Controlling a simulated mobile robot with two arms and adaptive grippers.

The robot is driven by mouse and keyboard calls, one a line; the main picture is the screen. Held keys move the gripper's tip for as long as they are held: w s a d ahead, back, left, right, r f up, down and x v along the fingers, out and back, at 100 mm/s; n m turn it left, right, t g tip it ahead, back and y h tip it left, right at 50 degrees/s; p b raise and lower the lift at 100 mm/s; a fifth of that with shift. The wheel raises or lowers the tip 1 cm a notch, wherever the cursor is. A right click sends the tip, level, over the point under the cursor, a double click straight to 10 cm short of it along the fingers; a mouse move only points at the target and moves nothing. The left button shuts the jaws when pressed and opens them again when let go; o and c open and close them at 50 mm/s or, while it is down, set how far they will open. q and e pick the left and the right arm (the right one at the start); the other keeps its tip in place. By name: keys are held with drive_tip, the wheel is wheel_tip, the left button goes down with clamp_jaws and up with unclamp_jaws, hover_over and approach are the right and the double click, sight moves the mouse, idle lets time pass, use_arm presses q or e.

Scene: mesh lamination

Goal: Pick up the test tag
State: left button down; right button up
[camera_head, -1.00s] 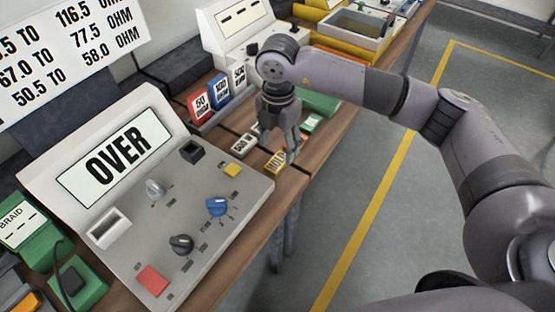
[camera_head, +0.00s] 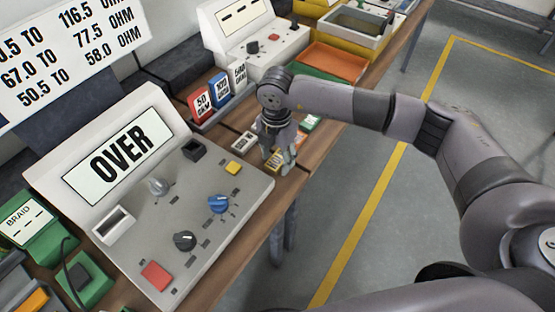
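Several small tags lie on the wooden bench beyond the console. They are a yellow one (camera_head: 276,161), a white one (camera_head: 243,141) and a green-edged one (camera_head: 311,122). Their print is too small to read, so I cannot tell which is the test tag. My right gripper (camera_head: 277,163) points down at the yellow tag and partly hides it. Its fingertips are at or beside this tag, and I cannot tell whether they grip it. My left gripper is out of view.
A grey console (camera_head: 205,225) showing "OVER" fills the near bench. A rack of red, blue and white cards (camera_head: 222,90) stands behind. A second console (camera_head: 262,42), an orange tray (camera_head: 335,62) and a yellow bin (camera_head: 352,25) are farther back. Open floor lies right.

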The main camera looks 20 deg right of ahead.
drive_tip(key=c, duration=0.9)
